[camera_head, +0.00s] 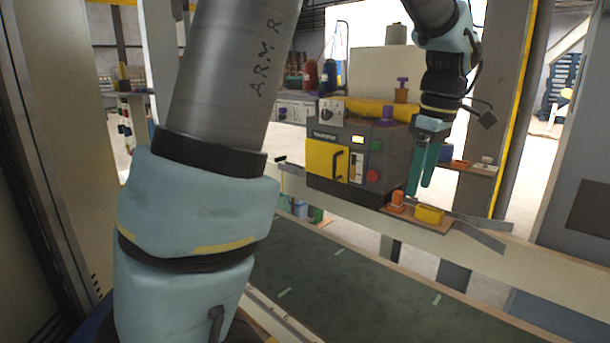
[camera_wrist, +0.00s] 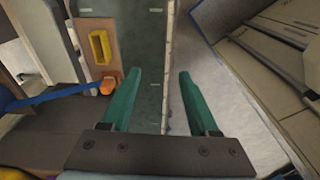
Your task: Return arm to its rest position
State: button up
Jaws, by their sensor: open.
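My gripper (camera_head: 422,190) has two teal fingers and hangs pointing down in front of the right side of the grey machine (camera_head: 360,150). The machine has a yellow door, a small lit display and red and green buttons. In the wrist view my gripper (camera_wrist: 161,80) has its fingers spread with nothing between them. Below the fingers in that view lies the dark green conveyor belt (camera_wrist: 145,45). My arm stretches from the left foreground across the top of the head view; part of it is out of frame.
A yellow block (camera_head: 429,215) and an orange piece (camera_head: 397,199) sit on a small wooden shelf beside my gripper. Metal rails (camera_head: 488,238) stick out right of it. A yellow-edged post (camera_head: 515,110) stands to the right. The belt (camera_head: 350,290) is mostly bare.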

jog(key=w+a+f+m, duration=0.1)
jog(key=a+f+m, duration=0.15)
jog(key=a, duration=0.55)
jog(key=w+a+f+m, duration=0.1)
jog(key=a+f+m, duration=0.1)
jog(key=a+f, duration=0.35)
jog(key=s+a+f+m, duration=0.2)
jog(key=s+a, duration=0.1)
jog(key=a, duration=0.4)
jog(key=s+a+f+m+h, duration=0.1)
jog(key=s+a+f+m, duration=0.2)
jog(key=a, duration=0.5)
jog(key=shift+s+a+f+t, duration=0.15)
jog(key=shift+a+f+t, duration=0.05)
jog(key=shift+t, duration=0.2)
jog(key=shift+d, duration=0.15)
dwell(0.4)
